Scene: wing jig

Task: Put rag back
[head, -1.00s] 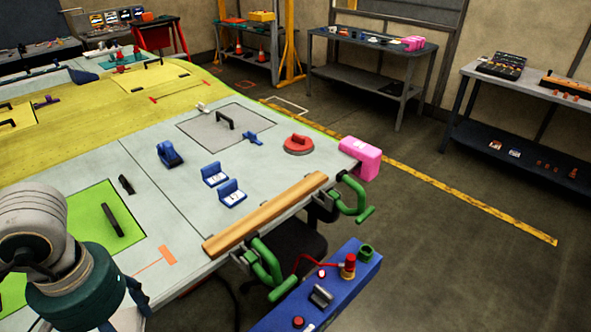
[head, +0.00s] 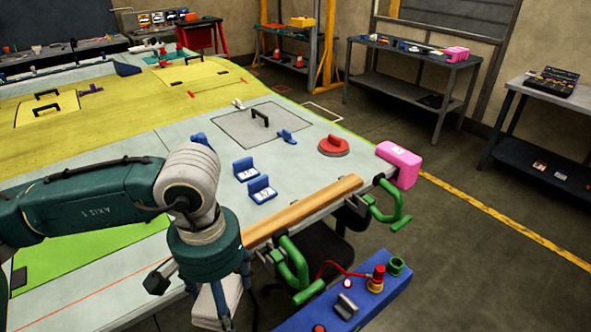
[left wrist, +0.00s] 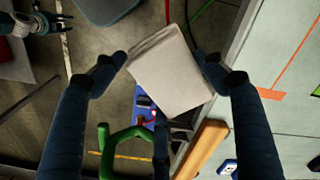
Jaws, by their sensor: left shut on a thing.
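My left gripper (left wrist: 160,72) is shut on the rag (left wrist: 170,70), a pale grey folded cloth block between its two dark fingers. In the head view the rag (head: 214,305) hangs low under my left wrist, at the near edge of the wing table. In the left wrist view it is over the gap beside that edge, with floor and the blue control box below. A teal and dark part of my other arm (left wrist: 18,27) shows at the upper left corner of the left wrist view; its jaw state is unclear.
The wooden strip (head: 305,210) runs along the table edge, with green clamps (head: 292,265) sticking out beside it. The blue control box (head: 350,305) stands just right of the rag. A pink block (head: 398,165) sits at the table corner. Open floor lies to the right.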

